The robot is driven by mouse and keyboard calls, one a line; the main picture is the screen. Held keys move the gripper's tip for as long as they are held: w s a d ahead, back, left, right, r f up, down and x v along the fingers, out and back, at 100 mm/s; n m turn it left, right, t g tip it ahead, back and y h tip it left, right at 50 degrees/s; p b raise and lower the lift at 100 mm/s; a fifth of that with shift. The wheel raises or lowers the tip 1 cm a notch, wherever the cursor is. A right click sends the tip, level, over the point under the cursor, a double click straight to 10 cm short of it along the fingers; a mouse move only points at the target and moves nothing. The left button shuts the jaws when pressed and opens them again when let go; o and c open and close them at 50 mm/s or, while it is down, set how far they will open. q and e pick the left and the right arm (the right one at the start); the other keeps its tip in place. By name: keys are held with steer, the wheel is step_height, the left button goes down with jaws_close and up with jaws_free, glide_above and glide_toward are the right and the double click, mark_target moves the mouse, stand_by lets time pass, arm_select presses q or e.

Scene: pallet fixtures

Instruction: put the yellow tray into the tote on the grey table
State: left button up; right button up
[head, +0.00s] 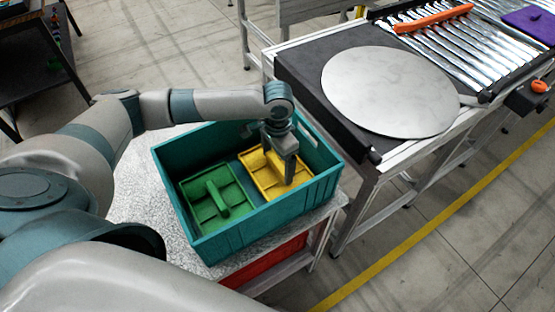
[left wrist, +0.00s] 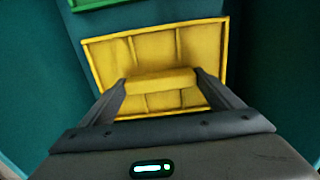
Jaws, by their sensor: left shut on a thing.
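The teal tote (head: 240,224) stands on the grey speckled table (head: 137,196). The yellow tray (head: 259,180) is inside the tote, in its right part in the head view. My left gripper (head: 289,180) reaches down into the tote and is shut on the tray's raised handle bar. The left wrist view shows the fingers (left wrist: 160,85) at both ends of the yellow bar, with the compartmented tray (left wrist: 190,45) beneath. I cannot tell whether the tray rests fully on the tote floor. My right gripper is not in view.
A green tray (head: 226,181) with a handle bar lies in the left part of the tote. A conveyor with a round metal plate (head: 390,90) stands at the right. An orange piece (head: 434,18) and a purple piece (head: 533,22) lie on its rollers.

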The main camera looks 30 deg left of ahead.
mark_target(278, 163)
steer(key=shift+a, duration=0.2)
arm_select(q)
steer(key=o, duration=1.1)
steer(key=shift+f, duration=0.15)
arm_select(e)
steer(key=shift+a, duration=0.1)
arm_select(q)
step_height(278, 163, up, 12)
steer(key=b, duration=0.3)
steer(key=shift+r, duration=0.2)
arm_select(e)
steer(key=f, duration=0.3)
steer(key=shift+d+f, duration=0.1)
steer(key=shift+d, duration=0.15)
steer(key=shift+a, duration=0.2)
